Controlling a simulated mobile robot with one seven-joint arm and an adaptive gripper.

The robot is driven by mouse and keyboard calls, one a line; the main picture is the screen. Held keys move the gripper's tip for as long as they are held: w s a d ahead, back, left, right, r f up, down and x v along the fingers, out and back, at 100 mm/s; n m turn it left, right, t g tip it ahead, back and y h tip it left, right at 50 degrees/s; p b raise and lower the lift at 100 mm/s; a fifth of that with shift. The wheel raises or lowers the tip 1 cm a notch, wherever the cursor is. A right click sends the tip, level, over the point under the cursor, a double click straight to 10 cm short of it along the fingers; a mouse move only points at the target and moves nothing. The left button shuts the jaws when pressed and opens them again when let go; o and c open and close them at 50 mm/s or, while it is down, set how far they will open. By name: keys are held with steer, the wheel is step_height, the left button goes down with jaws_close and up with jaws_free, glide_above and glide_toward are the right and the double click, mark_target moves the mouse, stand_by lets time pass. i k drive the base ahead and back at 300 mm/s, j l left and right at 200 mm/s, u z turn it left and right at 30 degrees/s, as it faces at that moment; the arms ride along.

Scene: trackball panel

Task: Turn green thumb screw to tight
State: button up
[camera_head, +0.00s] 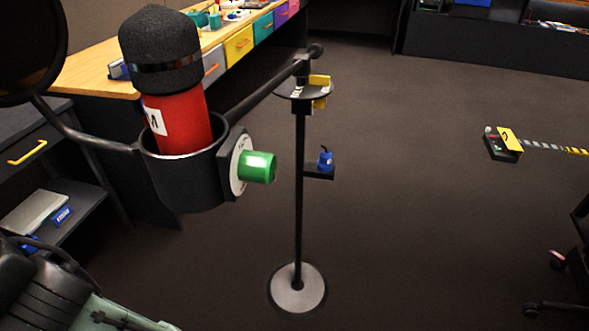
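The green thumb screw (258,167) sticks out to the right from a white round dial plate (238,165) on a dark mount. The mount is on the side of a black cup-shaped holder (185,183). A red microphone (182,122) with a black foam top (161,48) stands in the holder, tilted slightly. The dial's markings are too small to read. Nothing touches the screw. My gripper's fingers do not show. Dark and pale green parts at the lower left corner may be mine.
A black boom (262,87) joins the holder to a stand pole (299,200) with a round grey base (298,288). A blue knob (326,160) and yellow clamp (320,90) are on the pole. A wooden desk (100,68) is behind left. Floor to the right is mostly clear.

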mark_target(253, 167)
steer(key=k+l+z, duration=0.1)
steer(key=l, duration=0.2)
steer(key=k+l, duration=0.2)
steer(key=k+l+z, duration=0.15)
steer(key=l, duration=0.3)
steer(key=k+l+z, duration=0.1)
steer(key=l, duration=0.2)
steer(key=k, duration=0.05)
